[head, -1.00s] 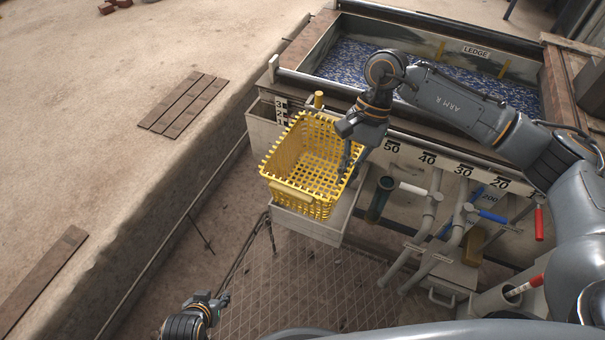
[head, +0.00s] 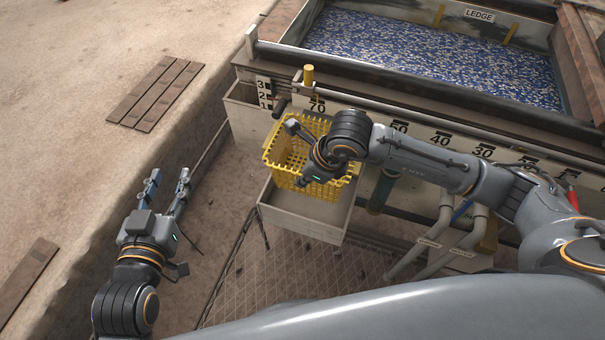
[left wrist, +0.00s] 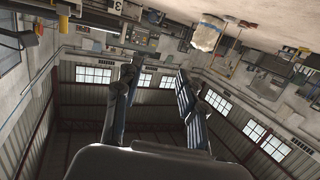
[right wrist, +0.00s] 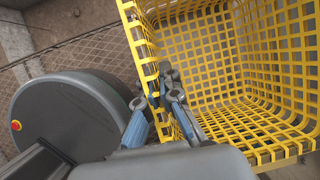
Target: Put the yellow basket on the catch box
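The yellow basket (head: 287,154) is an open lattice basket, partly hidden behind my right gripper in the head view. A pale open-topped box (head: 302,214), apparently the catch box, shows below and in front of it. I cannot tell whether the basket touches the box. My right gripper (head: 303,152) is at the basket. In the right wrist view, its fingers (right wrist: 160,92) close on the rim of the basket (right wrist: 255,75), one on each side of the wall. My left gripper (head: 168,180) is open and empty, left of the box and apart from it.
Behind the basket is a numbered rail with a yellow-topped post (head: 308,76) and a trough of blue and white bits (head: 420,62). Pipes (head: 440,225) stand right of the box. A mesh floor (head: 270,270) lies in front. A concrete ledge (head: 200,120) runs along the left.

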